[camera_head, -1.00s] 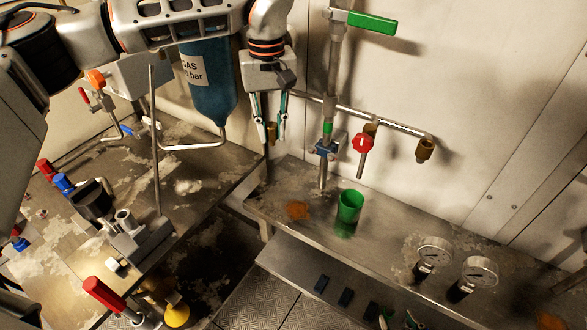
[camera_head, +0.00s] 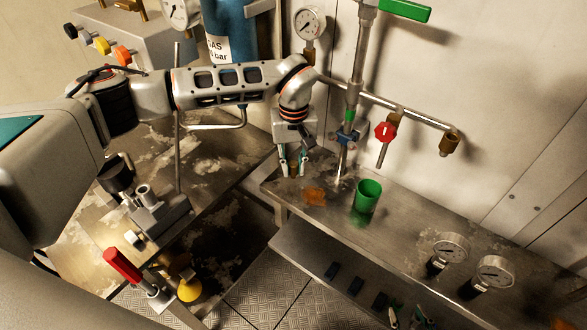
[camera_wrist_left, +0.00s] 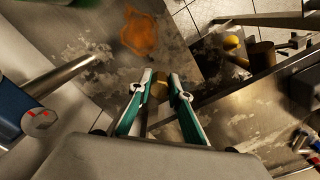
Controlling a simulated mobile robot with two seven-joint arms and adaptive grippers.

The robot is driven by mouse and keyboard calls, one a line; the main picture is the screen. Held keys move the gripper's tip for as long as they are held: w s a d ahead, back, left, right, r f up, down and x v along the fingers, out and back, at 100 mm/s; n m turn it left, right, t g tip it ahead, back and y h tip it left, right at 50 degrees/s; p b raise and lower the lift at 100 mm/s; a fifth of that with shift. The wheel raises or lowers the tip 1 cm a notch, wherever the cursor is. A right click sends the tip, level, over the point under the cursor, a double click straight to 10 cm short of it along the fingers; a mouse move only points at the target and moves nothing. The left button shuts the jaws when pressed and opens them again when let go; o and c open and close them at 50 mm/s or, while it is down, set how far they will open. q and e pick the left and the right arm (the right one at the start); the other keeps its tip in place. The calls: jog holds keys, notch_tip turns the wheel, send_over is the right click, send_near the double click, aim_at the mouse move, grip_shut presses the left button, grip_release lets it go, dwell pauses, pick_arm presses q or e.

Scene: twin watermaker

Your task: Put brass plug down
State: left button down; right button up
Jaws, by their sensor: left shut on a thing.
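My left gripper (camera_head: 293,172) is shut on the brass plug (camera_head: 293,168), a small brass-coloured piece between its fingertips. The plug also shows between the fingertips in the left wrist view (camera_wrist_left: 160,88). The gripper points down over the left end of the steel bench (camera_head: 400,222), left of an orange rust stain. I cannot tell whether the plug touches the bench top. My right gripper (camera_head: 407,318) shows only its green and white fingertips at the bottom edge of the head view, spread apart with nothing visible between them.
A green cup (camera_head: 367,196) stands on the bench right of the stain. A vertical pipe (camera_head: 352,95) and a red-handled valve (camera_head: 385,132) are behind. A gap separates this bench from the left worktable (camera_head: 215,168).

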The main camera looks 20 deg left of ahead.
aim_at(293, 164)
pick_arm(q)
jog(key=shift+f, duration=0.7)
jog(key=c, duration=1.9)
grip_release()
jog(key=shift+f, duration=0.15)
notch_tip(293, 164, up, 12)
jog(key=shift+r, duration=0.2)
